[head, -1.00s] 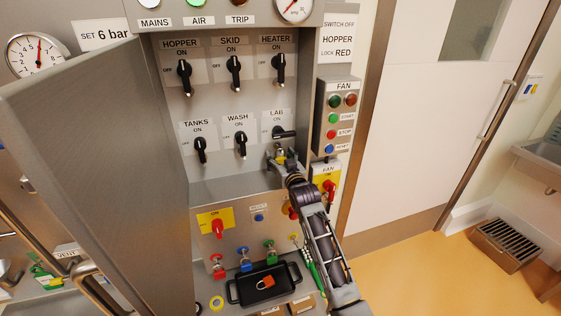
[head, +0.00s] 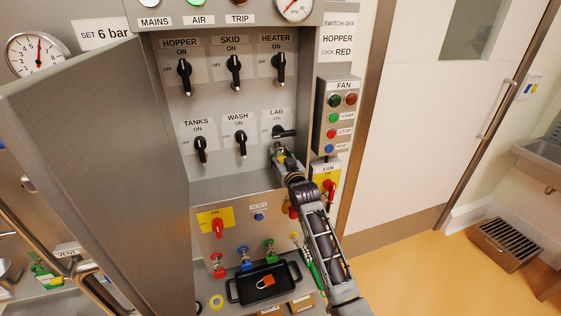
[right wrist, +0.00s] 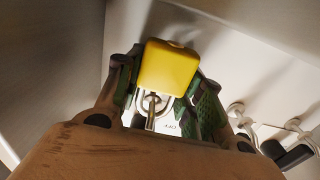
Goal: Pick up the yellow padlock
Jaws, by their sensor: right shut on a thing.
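The yellow padlock (right wrist: 168,68) sits between the two fingers of my right gripper (right wrist: 166,95) in the right wrist view. The gripper is shut on its body. The metal shackle and a metal pin or hasp show just below the body; whether they are linked is unclear. In the head view my right gripper (head: 281,157) is just below the black LAB switch (head: 285,132), close to the panel, and largely hides the padlock. My left gripper is not in view.
A black tray (head: 236,289) below holds an orange padlock (head: 266,282). Red (head: 219,270), blue (head: 246,264) and green (head: 270,256) padlocks are at the lower panel. An open cabinet door (head: 100,170) stands at left. The fan control box (head: 338,120) is right of the switches.

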